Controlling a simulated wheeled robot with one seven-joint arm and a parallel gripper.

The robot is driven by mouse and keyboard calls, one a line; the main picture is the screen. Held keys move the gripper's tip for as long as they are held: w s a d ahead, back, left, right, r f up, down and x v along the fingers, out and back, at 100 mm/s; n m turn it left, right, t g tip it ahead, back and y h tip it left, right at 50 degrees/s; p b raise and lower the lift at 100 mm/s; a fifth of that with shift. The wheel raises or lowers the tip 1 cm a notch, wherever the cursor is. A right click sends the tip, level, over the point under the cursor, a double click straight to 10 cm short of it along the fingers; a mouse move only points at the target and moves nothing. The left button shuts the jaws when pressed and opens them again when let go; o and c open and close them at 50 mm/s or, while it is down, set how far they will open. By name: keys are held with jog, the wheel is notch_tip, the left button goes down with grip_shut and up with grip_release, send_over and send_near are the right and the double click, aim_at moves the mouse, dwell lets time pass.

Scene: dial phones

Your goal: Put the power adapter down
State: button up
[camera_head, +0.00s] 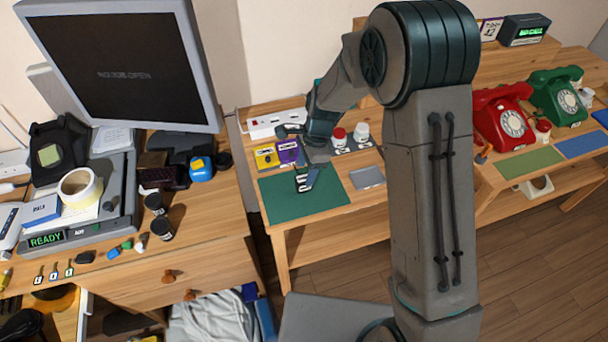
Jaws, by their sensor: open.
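My gripper (309,160) is over the back part of a dark green mat (300,206) on the wooden table in the middle. Its jaws are open, though they show small and partly merge with dark things around them. A small dark object with pale markings (305,179) is at the mat, just below my gripper. It looks like the power adapter, but it is too small to be sure. I cannot tell whether it touches the jaws.
Yellow (266,157) and purple (289,151) items lie behind the mat. A white power strip (275,123), a red-capped jar (339,137) and a white jar (361,131) stand farther back. A grey pad (367,177) lies right. Red (503,118) and green (558,95) phones stand far right. The mat's front is clear.

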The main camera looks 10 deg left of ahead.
notch_tip(320, 180, up, 8)
jog(key=d, duration=0.2)
jog(key=s+d+r+n+t, duration=0.2)
jog(key=s+d+r+n, duration=0.55)
jog(key=d+r, duration=0.35)
jog(key=s+d+n+t+h, duration=0.2)
jog(key=s+d+n, duration=0.3)
jog(key=s+d, duration=0.4)
jog(key=s, duration=0.3)
jog(key=shift+r, duration=0.35)
